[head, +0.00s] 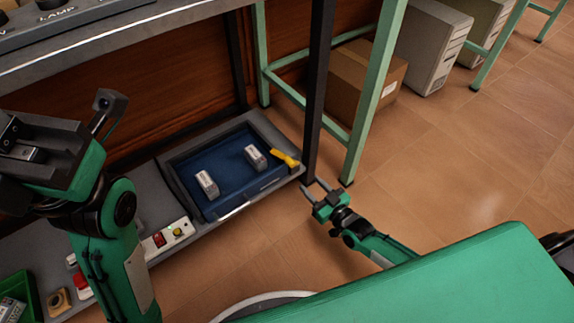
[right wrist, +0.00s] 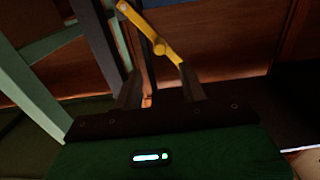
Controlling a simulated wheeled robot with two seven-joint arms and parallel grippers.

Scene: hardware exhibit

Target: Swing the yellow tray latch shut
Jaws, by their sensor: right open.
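The yellow tray latch (head: 285,158) sits at the right end of the blue-lined tray (head: 226,207), slanting at its upper right corner. In the right wrist view, the latch (right wrist: 143,27) is a slanted bar with a round knob, seen ahead of my fingers. My right gripper (head: 316,189) is open beside the tray's lower right corner, apart from the latch in the head view. The right wrist view shows its two fingers (right wrist: 161,82) spread, with nothing clearly held. My left gripper (head: 45,150) is raised at the left; its finger opening is unclear.
Two small pale boxes (head: 206,184) lie in the tray. A dark post (head: 318,85) and a green table leg (head: 372,90) stand close beyond my right gripper. A control strip (head: 168,238) is left of the tray. Open floor (head: 440,170) lies to the right.

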